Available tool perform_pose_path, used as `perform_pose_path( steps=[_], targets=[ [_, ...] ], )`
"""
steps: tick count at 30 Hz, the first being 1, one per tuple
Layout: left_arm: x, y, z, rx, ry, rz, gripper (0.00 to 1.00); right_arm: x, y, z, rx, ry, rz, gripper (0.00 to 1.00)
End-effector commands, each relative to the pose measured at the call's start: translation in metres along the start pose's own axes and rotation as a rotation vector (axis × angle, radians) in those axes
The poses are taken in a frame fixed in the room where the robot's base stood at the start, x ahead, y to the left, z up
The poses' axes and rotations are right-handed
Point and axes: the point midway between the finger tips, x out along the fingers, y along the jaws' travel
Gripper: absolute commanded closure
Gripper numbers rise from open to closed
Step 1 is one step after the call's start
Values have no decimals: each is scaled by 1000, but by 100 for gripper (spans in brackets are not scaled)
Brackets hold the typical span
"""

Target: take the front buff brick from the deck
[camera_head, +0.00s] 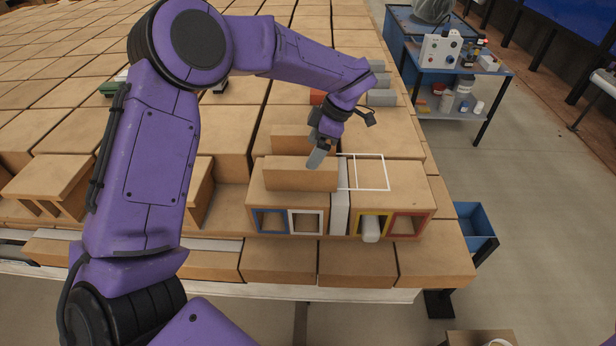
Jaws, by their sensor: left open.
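The front buff brick (300,178) lies lengthwise on the deck (410,185), near its front left edge. A second buff brick (288,138) lies behind it. My left gripper (317,157) is open and points down at the front brick's upper edge, right of its middle. One fingertip shows over the brick's top; the other is hidden, and I cannot tell whether the gripper touches the brick. Nothing shows held in it. My right gripper is out of view.
A white outline (386,172) marks the deck's right side, which is bare. The deck's front has blue, white, yellow and red framed openings, with a white roll (371,230) in the yellow one. Grey bricks (381,97) and a red brick (317,97) lie farther back.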

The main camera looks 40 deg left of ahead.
Motion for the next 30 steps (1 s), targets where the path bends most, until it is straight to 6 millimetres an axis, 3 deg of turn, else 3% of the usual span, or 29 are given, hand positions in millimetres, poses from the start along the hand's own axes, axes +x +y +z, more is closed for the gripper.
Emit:
perform_pose_path(
  steps=[12,20,27,30],
  targets=[
    [62,1,-9,-1,-6,-3,13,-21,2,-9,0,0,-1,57],
    [68,2,-5,-1,-5,-1,13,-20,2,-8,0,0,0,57],
    [69,1,-8,-1,-8,-1,91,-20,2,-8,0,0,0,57],
    [68,2,-8,-2,-9,0,95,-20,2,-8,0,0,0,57]
  ],
)
